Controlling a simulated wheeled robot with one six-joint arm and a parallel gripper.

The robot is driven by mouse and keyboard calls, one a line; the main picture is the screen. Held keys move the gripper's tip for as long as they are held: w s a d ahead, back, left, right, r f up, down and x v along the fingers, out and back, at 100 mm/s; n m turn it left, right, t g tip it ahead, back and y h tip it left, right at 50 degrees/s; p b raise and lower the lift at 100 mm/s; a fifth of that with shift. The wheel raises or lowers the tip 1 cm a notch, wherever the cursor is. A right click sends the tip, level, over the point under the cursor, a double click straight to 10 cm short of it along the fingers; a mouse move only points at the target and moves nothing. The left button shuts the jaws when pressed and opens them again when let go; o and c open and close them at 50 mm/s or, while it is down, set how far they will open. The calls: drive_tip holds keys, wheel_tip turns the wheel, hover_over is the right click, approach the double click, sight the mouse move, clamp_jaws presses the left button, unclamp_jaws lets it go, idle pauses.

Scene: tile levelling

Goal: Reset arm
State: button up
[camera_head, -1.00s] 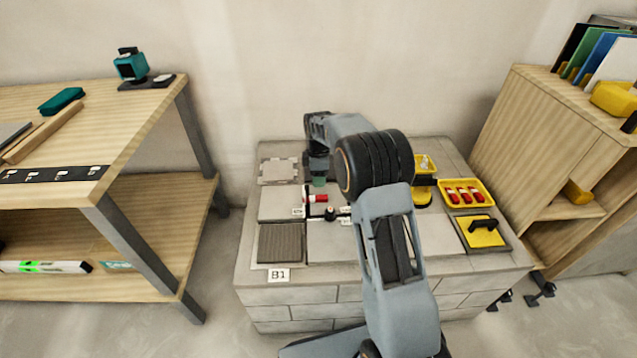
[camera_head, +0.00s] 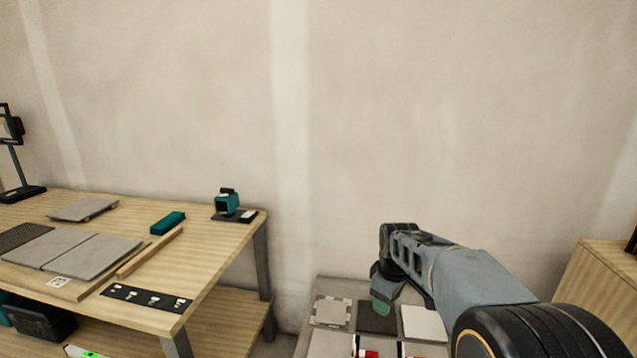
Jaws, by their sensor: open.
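My arm reaches in from the lower right. My gripper (camera_head: 382,302) hangs at its end, pointing down over the back of the grey tiled block (camera_head: 317,288). It is open, small and partly hidden by my wrist, and no held thing shows. A light tile with notched edges (camera_head: 332,312) lies left of it on the block, a dark tile (camera_head: 377,319) lies below it and a pale tile (camera_head: 424,325) lies to the right. A red piece (camera_head: 364,353) shows at the bottom edge.
A wooden workbench (camera_head: 205,245) on the left bears grey tiles (camera_head: 92,254), a teal block (camera_head: 167,222), a teal device (camera_head: 227,203) and a black strip (camera_head: 147,297). A wooden cabinet (camera_head: 592,290) stands at the right. The wall above the arm is clear.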

drive_tip(key=s+r+m+t+p, duration=0.2)
drive_tip(key=s+r+m+p, duration=0.7)
drive_tip(key=s+r+p, duration=0.7)
drive_tip(key=shift+s+r+m+p, duration=0.3)
drive_tip(key=shift+s+r+m, duration=0.1)
drive_tip(key=shift+s+r, duration=1.25)
drive_tip(key=shift+s+f, duration=0.1)
drive_tip(key=shift+f, duration=0.1)
drive_tip(key=shift+c, duration=0.2)
